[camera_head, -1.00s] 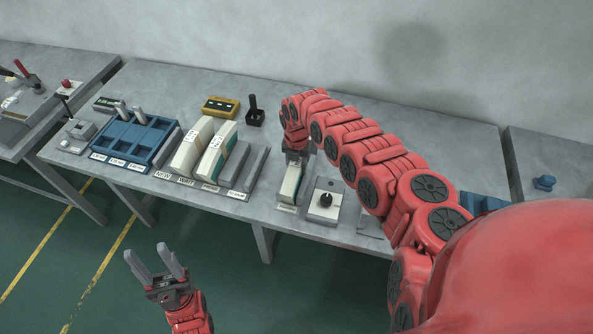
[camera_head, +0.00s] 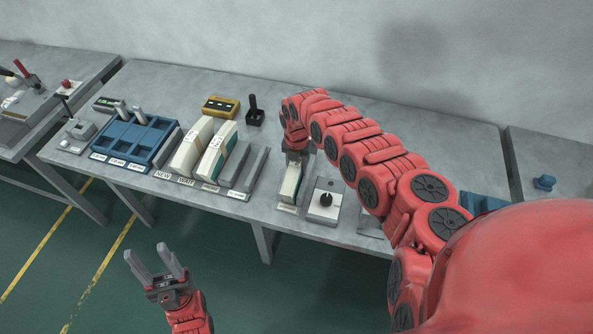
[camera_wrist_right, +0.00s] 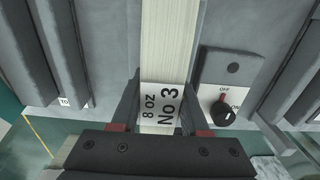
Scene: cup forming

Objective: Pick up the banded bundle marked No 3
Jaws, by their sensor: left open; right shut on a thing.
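The banded bundle marked No 3 is a long pale stack with a white label reading "8 oz No 3" (camera_wrist_right: 161,104) in the right wrist view. In the head view the bundle (camera_head: 290,184) sits at the table's front, right of the rack. My right gripper (camera_wrist_right: 161,128) is shut on it, with a finger on each side of the label. In the head view the right gripper (camera_head: 295,158) is partly hidden by its own wrist. My left gripper (camera_head: 155,264) is open and empty, in front of the table and away from the bundles.
Two more bundles (camera_head: 193,147) (camera_head: 216,152) lie in rack slots to the left, beside a blue bin tray (camera_head: 133,140). A switch box with a black knob (camera_head: 326,201) stands right of the No 3 bundle. A yellow box (camera_head: 221,106) and black holder (camera_head: 255,112) stand behind.

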